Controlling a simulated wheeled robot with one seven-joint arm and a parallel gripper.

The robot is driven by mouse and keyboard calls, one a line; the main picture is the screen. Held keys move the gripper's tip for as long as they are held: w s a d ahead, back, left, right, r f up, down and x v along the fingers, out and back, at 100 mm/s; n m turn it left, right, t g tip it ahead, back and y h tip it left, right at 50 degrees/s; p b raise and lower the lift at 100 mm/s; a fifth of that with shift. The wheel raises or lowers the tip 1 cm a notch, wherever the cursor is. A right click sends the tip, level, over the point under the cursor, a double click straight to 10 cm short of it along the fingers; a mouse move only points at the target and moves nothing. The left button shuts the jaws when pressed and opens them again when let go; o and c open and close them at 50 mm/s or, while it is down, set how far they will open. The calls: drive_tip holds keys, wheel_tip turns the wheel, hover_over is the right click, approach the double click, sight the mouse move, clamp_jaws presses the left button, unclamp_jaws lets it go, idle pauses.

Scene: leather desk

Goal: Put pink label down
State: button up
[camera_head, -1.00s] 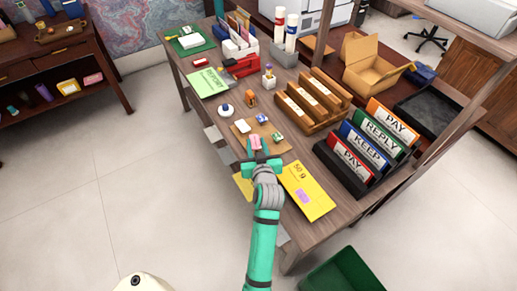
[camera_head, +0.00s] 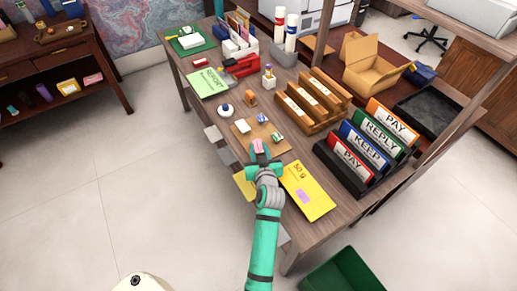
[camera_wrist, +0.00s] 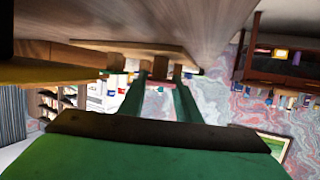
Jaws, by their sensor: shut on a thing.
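The pink label (camera_head: 257,146) is a small pink block at the front left part of a tan board (camera_head: 277,147) on the desk. My gripper (camera_head: 259,154) reaches in from the front and is shut on the pink label, whose far end shows past the fingers. In the wrist view my two green fingers (camera_wrist: 164,98) point ahead, close under the tan board (camera_wrist: 150,49), which appears upside down. The label is hard to make out between them. Whether it touches the board I cannot tell.
Several small blocks share the board, including a blue and white one (camera_head: 262,118). A yellow envelope (camera_head: 308,190) lies right of my arm. A wooden rack (camera_head: 312,105) and a binder holder (camera_head: 343,172) stand to the right. A green bin (camera_head: 345,272) is on the floor.

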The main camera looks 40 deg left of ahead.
drive_tip(key=o, duration=1)
drive_tip(key=shift+f, duration=0.1)
